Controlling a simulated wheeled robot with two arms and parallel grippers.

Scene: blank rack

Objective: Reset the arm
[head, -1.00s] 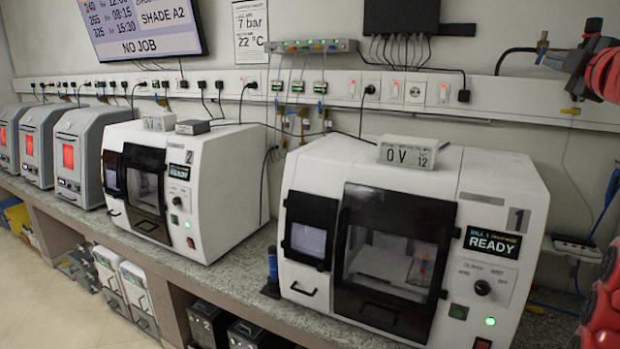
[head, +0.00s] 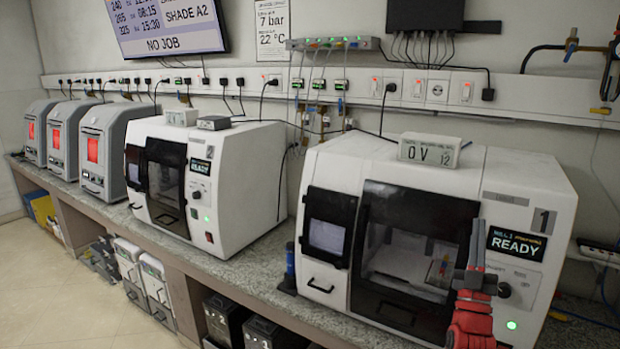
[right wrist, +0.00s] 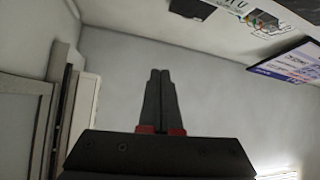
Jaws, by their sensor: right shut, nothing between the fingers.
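My right gripper (head: 477,245) stands upright in the head view, in front of the right side of the mill marked 1 (head: 545,280). Its red wrist is at the lower edge of the picture and its dark fingers point up. In the right wrist view the two fingers (right wrist: 161,75) lie together with nothing between them, against a plain grey wall. I cannot tell whether the gripper touches the mill. My left gripper is not in view.
A second white mill (head: 245,180) and several grey furnaces (head: 100,150) with red windows stand on the stone counter (head: 262,285). A box labelled 0V (head: 428,150) sits on mill 1. A blue bottle (head: 289,268) stands between the mills. Floor at the left (head: 60,300) is clear.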

